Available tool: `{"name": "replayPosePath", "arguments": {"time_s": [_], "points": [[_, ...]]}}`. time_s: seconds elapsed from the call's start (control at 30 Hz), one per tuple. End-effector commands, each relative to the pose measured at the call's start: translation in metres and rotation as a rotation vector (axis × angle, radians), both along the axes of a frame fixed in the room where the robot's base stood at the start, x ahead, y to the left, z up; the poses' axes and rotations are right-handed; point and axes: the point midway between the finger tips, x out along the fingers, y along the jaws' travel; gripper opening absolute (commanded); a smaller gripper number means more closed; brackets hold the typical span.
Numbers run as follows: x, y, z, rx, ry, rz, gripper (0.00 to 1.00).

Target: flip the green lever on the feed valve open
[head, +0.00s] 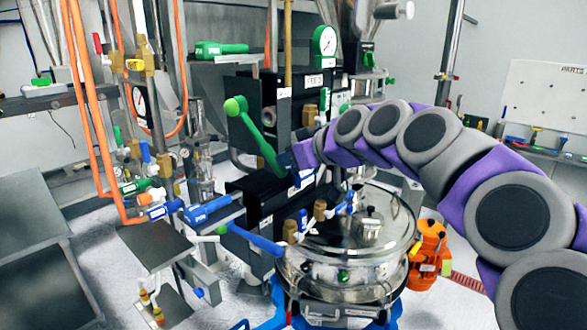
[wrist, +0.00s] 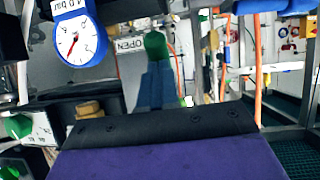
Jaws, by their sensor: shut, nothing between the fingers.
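A long green lever (head: 262,138) with a round knob slants from upper left to lower right in the head view, in front of black boxes. My gripper (head: 287,160) is at the lever's lower right end. I cannot tell whether they touch. In the wrist view my gripper's dark blue fingers (wrist: 156,84) are together and empty. A rounded green part (wrist: 156,45), probably the lever, shows just beyond the fingertips, beside an OPEN sign (wrist: 130,44). The valve body is mostly hidden by my arm.
A steel sifter vessel (head: 345,240) stands below my arm. Blue levers (head: 255,240) reach out at its left. Orange hoses (head: 90,120) and pipework crowd the left. A blue-rimmed gauge (wrist: 76,40) hangs left of my gripper in the wrist view.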

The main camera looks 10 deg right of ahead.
Motion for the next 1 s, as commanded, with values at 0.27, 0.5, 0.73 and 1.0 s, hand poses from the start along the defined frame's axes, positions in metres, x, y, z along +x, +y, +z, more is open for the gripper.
{"name": "replayPosePath", "arguments": {"time_s": [0.27,0.5,0.73,1.0], "points": [[0.016,0.014,-0.038,0.119,-0.158,0.004,0.00],[0.029,0.022,-0.052,0.179,-0.246,0.002,0.00],[0.037,0.028,-0.059,0.176,-0.242,0.002,0.00],[0.041,0.032,-0.062,0.176,-0.240,0.002,0.00]]}}
